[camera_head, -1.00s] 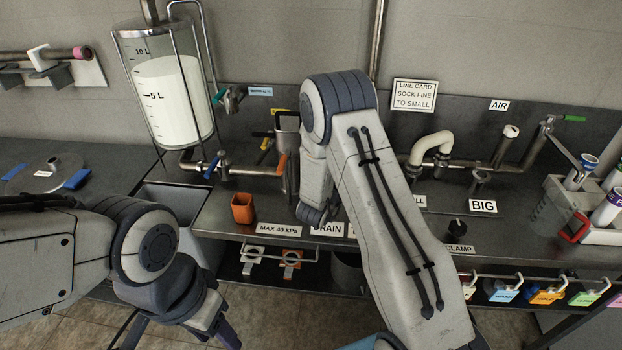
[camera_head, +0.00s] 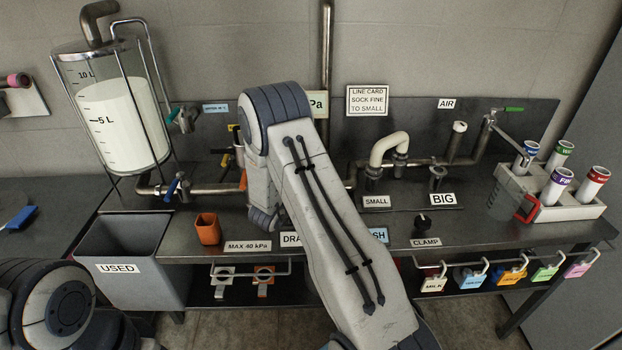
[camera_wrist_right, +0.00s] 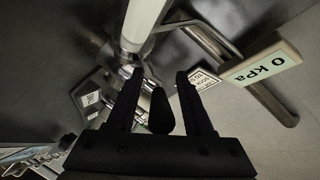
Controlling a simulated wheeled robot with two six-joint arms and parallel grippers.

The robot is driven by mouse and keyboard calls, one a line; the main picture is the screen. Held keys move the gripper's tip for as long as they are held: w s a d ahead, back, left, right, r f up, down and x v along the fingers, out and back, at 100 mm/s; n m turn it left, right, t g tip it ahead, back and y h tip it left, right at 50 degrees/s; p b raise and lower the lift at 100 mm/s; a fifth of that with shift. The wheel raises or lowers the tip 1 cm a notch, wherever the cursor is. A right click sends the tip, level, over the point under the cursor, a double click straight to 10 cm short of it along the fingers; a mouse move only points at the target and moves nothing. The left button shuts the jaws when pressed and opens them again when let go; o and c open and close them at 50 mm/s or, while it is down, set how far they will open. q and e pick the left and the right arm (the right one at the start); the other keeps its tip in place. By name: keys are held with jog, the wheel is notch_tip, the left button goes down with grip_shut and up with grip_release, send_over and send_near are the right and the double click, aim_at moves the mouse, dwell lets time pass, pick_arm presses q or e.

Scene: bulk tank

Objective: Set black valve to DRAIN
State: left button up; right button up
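In the right wrist view, a rounded black handle (camera_wrist_right: 161,112), apparently the black valve's, lies between the two fingers of my right gripper (camera_wrist_right: 158,100). The fingers are apart, one on each side of it, and I cannot tell whether either touches it. Metal pipe fittings (camera_wrist_right: 140,82) are just beyond the fingertips. In the head view my right arm hides the black valve and my right gripper. The DRAIN label (camera_head: 291,239) is partly covered by that arm, and another label ending in SH (camera_head: 378,235) shows on its right. My left gripper is out of view.
A 0 kPa display (camera_wrist_right: 262,60) is close on the right in the wrist view. The tank (camera_head: 118,110), orange cup (camera_head: 207,229) and USED bin (camera_head: 118,265) are to the left. The CLAMP knob (camera_head: 422,222) and sample rack (camera_head: 548,200) are to the right.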

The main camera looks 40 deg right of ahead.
jog(key=shift+a, duration=0.1)
jog(key=b+v, duration=0.1)
jog(key=v, duration=0.9)
jog(key=shift+s+a, duration=0.1)
jog(key=shift+a, duration=0.1)
